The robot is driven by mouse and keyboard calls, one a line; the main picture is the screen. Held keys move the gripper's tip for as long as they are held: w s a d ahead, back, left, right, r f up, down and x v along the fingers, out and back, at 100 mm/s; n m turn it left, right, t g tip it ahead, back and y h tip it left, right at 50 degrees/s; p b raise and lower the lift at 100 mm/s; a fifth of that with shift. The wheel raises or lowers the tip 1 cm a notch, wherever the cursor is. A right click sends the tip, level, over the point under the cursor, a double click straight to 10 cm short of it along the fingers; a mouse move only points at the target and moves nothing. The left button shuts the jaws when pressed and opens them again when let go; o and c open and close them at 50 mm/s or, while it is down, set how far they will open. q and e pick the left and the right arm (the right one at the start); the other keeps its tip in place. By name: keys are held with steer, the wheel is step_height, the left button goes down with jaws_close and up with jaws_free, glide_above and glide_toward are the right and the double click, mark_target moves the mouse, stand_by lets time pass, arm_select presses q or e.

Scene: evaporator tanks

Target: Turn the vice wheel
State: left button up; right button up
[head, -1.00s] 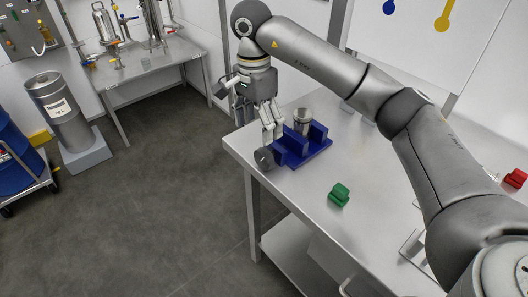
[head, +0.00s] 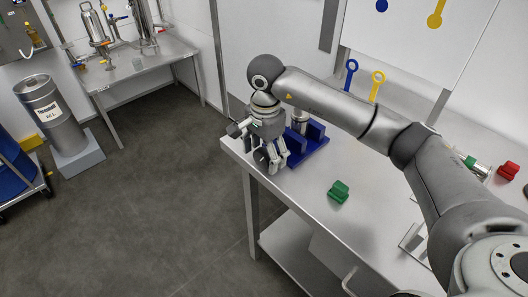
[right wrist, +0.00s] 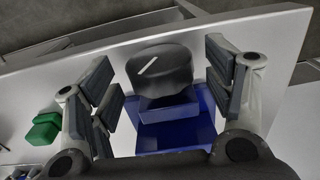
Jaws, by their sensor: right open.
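The blue vice (head: 308,150) stands on the steel table near its left corner, with a metal cylinder (head: 300,119) between its jaws. Its dark round wheel (head: 261,155) faces the table's edge and is partly hidden by my fingers. In the right wrist view the wheel (right wrist: 160,72) shows a white line slanting up to the right. My right gripper (head: 271,161) is open at the wheel. In the right wrist view its fingers stand on either side of the wheel, with visible gaps. My left gripper is not in view.
A green block (head: 338,192) lies on the table (head: 300,197) right of the vice, and a red block (head: 507,171) lies farther right. Blue and yellow tools (head: 376,85) show behind my arm. Floor before the table is clear.

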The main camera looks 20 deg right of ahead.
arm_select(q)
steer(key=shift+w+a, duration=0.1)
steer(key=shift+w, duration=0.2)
arm_select(e)
steer(key=shift+f, duration=0.3)
steer(key=c, duration=1)
steer(key=shift+w+a+g, duration=0.1)
steer(key=shift+w+g, duration=0.05)
steer(key=shift+g, duration=0.55)
steer(key=shift+w+g+h, duration=0.1)
steer(key=shift+g+h, duration=0.5)
steer(key=shift+g, duration=0.4)
steer(key=shift+a+g+p, duration=0.1)
steer(key=shift+g+p, duration=0.35)
steer(key=shift+g, duration=0.15)
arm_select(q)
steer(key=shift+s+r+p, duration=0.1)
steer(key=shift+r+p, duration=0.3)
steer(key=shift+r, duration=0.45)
arm_select(e)
steer(key=shift+w+g+h, duration=0.1)
steer(key=shift+g+h, duration=0.2)
